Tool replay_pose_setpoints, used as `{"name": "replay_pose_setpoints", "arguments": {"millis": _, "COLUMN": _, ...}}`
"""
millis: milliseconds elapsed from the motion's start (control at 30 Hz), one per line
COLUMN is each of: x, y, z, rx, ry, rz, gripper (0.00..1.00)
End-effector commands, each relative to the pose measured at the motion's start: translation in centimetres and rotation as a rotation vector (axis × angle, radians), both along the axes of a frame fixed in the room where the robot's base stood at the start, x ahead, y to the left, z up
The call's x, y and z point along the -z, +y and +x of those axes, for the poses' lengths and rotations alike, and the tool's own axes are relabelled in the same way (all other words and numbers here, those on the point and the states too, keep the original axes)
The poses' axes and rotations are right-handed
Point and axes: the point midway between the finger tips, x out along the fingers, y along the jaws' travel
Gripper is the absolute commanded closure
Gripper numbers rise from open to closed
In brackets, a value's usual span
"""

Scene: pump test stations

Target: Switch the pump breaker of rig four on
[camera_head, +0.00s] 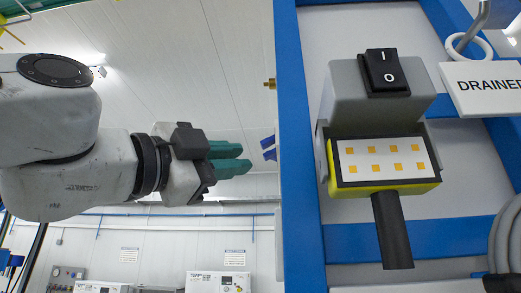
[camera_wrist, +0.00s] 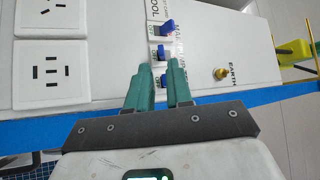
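In the wrist view a white panel (camera_wrist: 110,50) carries a column of blue toggle levers: a top one (camera_wrist: 168,27), a middle one (camera_wrist: 160,52) and a lowest one (camera_wrist: 166,78). Small labels beside them are hard to read, so I cannot tell which is the pump breaker. My gripper (camera_wrist: 162,68) is open a little, its two green fingers apart, with the lowest lever showing between the tips. In the head view my gripper (camera_head: 247,159) points right at blue levers (camera_head: 268,147) on the blue frame's edge, with a small gap. It appears empty.
A grey box with a black I/O rocker switch (camera_head: 384,73) and a yellow-edged lamp (camera_head: 387,162) is at the right. A DRAINED tag (camera_head: 485,88) hangs beside it. Sockets (camera_wrist: 50,75) and a brass EARTH terminal (camera_wrist: 221,73) flank the levers. A blue frame (camera_head: 297,150) stands close.

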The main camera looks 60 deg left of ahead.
Motion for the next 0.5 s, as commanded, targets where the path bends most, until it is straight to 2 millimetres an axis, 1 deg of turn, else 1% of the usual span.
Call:
{"name": "replay_pose_setpoints", "arguments": {"millis": 33, "x": -0.8, "y": 0.1, "z": 1.0, "rx": 0.003, "ry": 0.0, "rz": -0.001, "gripper": 0.8}}
{"name": "replay_pose_setpoints", "arguments": {"millis": 200, "x": -1.6, "y": 0.6, "z": 3.5, "rx": 0.002, "ry": -0.001, "rz": -0.001, "gripper": 0.8}}
{"name": "replay_pose_setpoints", "arguments": {"millis": 333, "x": -1.9, "y": 0.8, "z": 4.7, "rx": 0.0, "ry": -0.001, "rz": -0.002, "gripper": 0.8}}
{"name": "replay_pose_setpoints", "arguments": {"millis": 500, "x": -2.0, "y": 1.0, "z": 5.4, "rx": -0.001, "ry": -0.001, "rz": 0.0, "gripper": 0.8}}
